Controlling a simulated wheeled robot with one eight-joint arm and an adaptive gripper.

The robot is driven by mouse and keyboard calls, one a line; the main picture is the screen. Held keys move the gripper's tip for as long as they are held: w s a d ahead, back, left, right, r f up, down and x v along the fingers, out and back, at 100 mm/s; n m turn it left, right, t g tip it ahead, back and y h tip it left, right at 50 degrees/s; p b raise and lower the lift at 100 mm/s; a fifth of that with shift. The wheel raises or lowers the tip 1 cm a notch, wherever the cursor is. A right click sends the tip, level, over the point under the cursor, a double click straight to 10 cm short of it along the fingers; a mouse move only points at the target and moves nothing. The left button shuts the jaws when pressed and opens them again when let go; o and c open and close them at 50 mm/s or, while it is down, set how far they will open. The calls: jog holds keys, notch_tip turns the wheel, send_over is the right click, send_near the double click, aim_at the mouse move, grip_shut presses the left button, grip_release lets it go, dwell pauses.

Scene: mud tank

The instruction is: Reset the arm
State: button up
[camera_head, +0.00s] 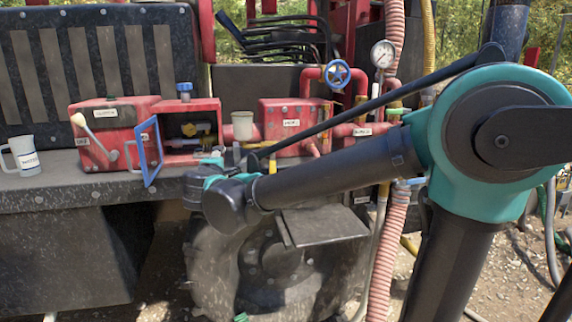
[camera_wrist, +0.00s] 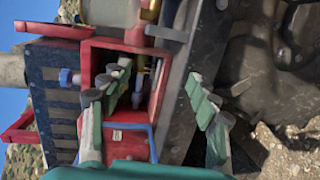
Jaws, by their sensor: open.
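My arm reaches from the right across the head view, with its wrist low in front of the bench. My gripper (camera_head: 213,172) is small there and partly hidden behind my own arm. In the wrist view my gripper (camera_wrist: 154,84) has its two green-grey fingers spread well apart. No object is held between them. Beyond the fingers is an open red box (camera_wrist: 88,62) with a blue-framed door (camera_wrist: 152,142). The red box (camera_head: 207,104) also shows in the head view, its blue door (camera_head: 148,152) swung open and brass fittings inside. I cannot tell whether a finger touches the box.
A white mug (camera_head: 22,156) stands at the bench's left end. A red box with a white lever (camera_head: 92,125) is left of the open box. Red pipes with a blue handwheel (camera_head: 337,74), a gauge (camera_head: 383,54) and a pink hose (camera_head: 379,262) are to the right. The bench's front (camera_head: 60,196) is clear.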

jog(key=d+f+m+g+h, duration=0.1)
jog(key=d+f+m+g, duration=0.1)
jog(key=d+f, duration=0.3)
jog(key=d+f+m+g+h, duration=0.2)
jog(key=d+f, duration=0.3)
jog(key=d, duration=0.7)
jog(key=s+d+f+m+g+h, duration=0.1)
jog(key=d+f+m, duration=0.3)
jog(key=d, duration=0.5)
jog(key=shift+s+f+m+g+h, duration=0.1)
jog(key=shift+f+m+g+h, duration=0.3)
jog(key=shift+f, duration=0.55)
jog(key=s+d+f+m+g+y, duration=0.1)
jog(key=s+d+f+m+g, duration=0.2)
jog(key=s+d+f+m, duration=0.2)
jog(key=s+d+f+m+g+y, duration=0.2)
jog(key=s+d+f+m, duration=0.3)
jog(key=s+f, duration=0.7)
jog(key=shift+s+d+g+y, duration=0.3)
jog(key=shift+s+d+g, duration=0.3)
jog(key=shift+s+d, duration=0.5)
